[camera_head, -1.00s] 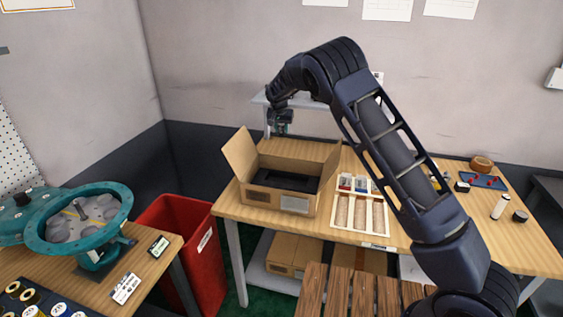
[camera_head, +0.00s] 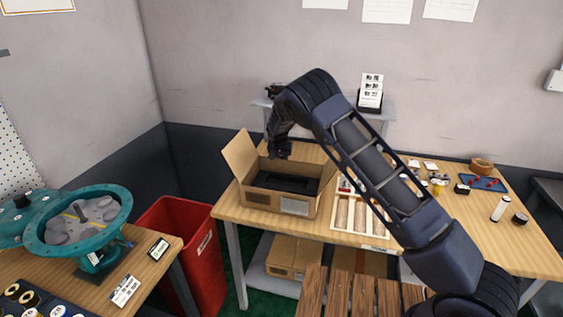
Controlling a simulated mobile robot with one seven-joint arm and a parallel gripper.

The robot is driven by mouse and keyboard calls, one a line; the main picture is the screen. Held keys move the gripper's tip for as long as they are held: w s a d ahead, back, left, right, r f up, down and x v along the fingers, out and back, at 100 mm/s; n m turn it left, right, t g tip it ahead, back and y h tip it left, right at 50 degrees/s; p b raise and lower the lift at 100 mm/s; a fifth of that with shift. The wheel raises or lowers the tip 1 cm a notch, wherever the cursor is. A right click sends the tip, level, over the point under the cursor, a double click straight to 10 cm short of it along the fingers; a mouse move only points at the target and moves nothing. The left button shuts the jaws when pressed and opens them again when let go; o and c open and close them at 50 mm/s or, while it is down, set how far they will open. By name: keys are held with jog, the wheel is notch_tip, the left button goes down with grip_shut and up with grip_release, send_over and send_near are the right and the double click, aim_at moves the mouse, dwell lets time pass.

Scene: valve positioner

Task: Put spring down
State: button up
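My gripper (camera_head: 279,153) points down at the back of the open cardboard box (camera_head: 262,200), near its rear edge. It is small and dark here, so I cannot tell whether its fingers are open or shut. I cannot make out a spring in this view, neither at the fingertips nor in the box. A black insert (camera_head: 288,184) lies inside the box.
A wooden tray with compartments (camera_head: 343,216) stands right of the box, partly behind my arm. A red bin (camera_head: 195,255) stands left of the table. A raised shelf (camera_head: 378,110) stands behind. Teal valve housings (camera_head: 50,240) are on the left bench.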

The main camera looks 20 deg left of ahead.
jog(key=shift+f, duration=0.65)
jog(key=o, duration=1)
jog(key=shift+f, duration=0.15)
